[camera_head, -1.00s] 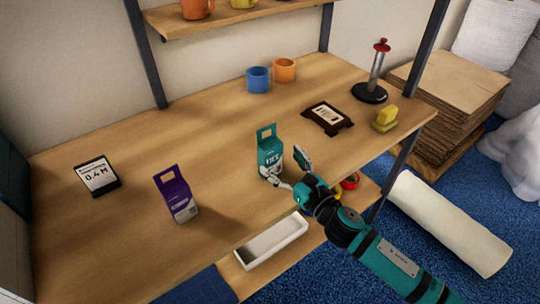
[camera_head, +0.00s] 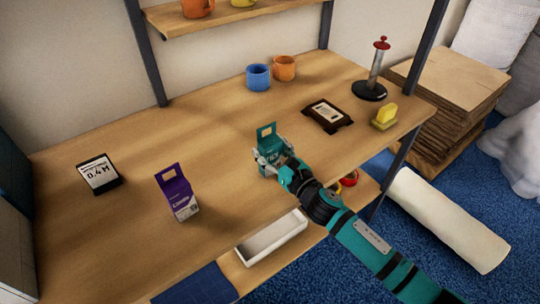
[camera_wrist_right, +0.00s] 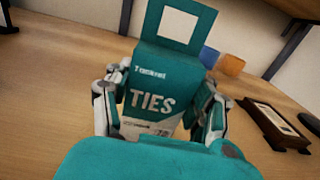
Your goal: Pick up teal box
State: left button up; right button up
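The teal box (camera_head: 270,142) stands upright on the wooden table, with a tab with a square window on its top. My right gripper (camera_head: 272,160) is at the box from the front right, with its fingers around the lower part. In the right wrist view the box (camera_wrist_right: 158,95) fills the middle, with "TIES" on its face. One finger of the right gripper (camera_wrist_right: 158,108) is close along each side of it. Whether both fingers press on it I cannot tell. My left gripper is not in view.
A purple box (camera_head: 177,193) stands to the left, and a dark label stand (camera_head: 99,174) farther left. Blue (camera_head: 258,77) and orange (camera_head: 284,68) mugs are behind. A dark framed plate (camera_head: 327,115) and a yellow item (camera_head: 384,117) lie right.

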jog(key=c, duration=0.6)
jog(key=shift+r, duration=0.1)
